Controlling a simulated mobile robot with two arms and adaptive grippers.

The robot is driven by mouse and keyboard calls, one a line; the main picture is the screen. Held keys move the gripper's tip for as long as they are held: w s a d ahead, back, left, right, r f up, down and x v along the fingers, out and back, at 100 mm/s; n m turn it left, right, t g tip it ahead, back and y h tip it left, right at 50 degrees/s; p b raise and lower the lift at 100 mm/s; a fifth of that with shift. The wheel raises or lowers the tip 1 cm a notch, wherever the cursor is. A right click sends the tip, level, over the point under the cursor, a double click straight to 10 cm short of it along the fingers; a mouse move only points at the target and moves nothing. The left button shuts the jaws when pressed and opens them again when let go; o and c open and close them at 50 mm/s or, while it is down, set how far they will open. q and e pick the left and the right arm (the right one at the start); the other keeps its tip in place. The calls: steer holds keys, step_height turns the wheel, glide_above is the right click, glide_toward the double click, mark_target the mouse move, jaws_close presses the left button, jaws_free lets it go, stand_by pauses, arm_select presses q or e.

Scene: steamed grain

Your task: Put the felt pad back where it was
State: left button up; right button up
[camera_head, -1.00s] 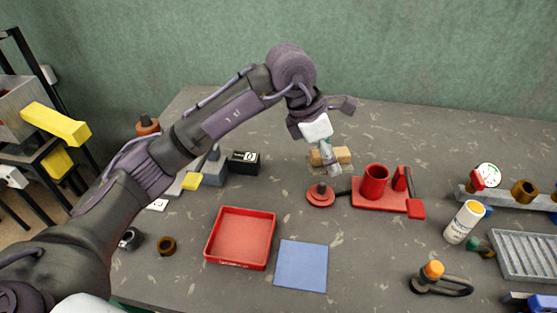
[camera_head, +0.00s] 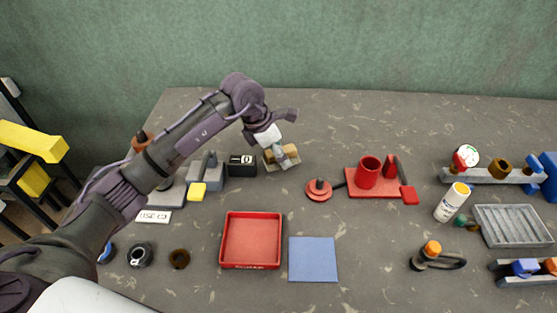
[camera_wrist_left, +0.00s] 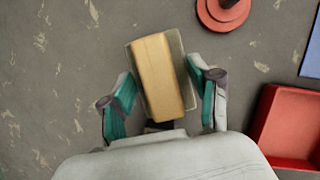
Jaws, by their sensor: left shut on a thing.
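The felt pad seems to be the tan block with a thin pale grey-beige base (camera_head: 270,158). It also shows in the wrist view (camera_wrist_left: 158,75), lengthwise between the fingers. My left gripper (camera_head: 283,152) is shut on it from above, with one teal-padded finger on each side in the wrist view (camera_wrist_left: 162,100). Whether its underside touches the table cannot be told. It is right of the black box (camera_head: 242,166) and behind the red disc with a dark knob (camera_head: 319,190). My right gripper is not in view.
A red tray (camera_head: 224,240) and a flat blue square (camera_head: 313,260) lie in front. A red base with a red cup (camera_head: 367,172) stands to the right. Grey blocks with a yellow tab (camera_head: 198,190) stand to the left. The table behind the gripper is clear.

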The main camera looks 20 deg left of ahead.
mark_target(279, 172)
arm_select(q)
steer(key=shift+a+f, duration=0.1)
steer(key=shift+f, duration=0.45)
step_height(279, 172, down, 2)
steer(key=shift+f+p, duration=0.25)
steer(key=shift+p, duration=0.3)
steer(key=shift+f, duration=0.3)
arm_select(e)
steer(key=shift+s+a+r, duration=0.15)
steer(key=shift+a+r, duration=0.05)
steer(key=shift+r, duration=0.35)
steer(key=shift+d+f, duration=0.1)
arm_select(q)
steer(key=shift+f+b, duration=0.25)
steer(key=shift+b, duration=0.05)
steer(key=o, duration=1.2)
steer(key=shift+r, duration=0.1)
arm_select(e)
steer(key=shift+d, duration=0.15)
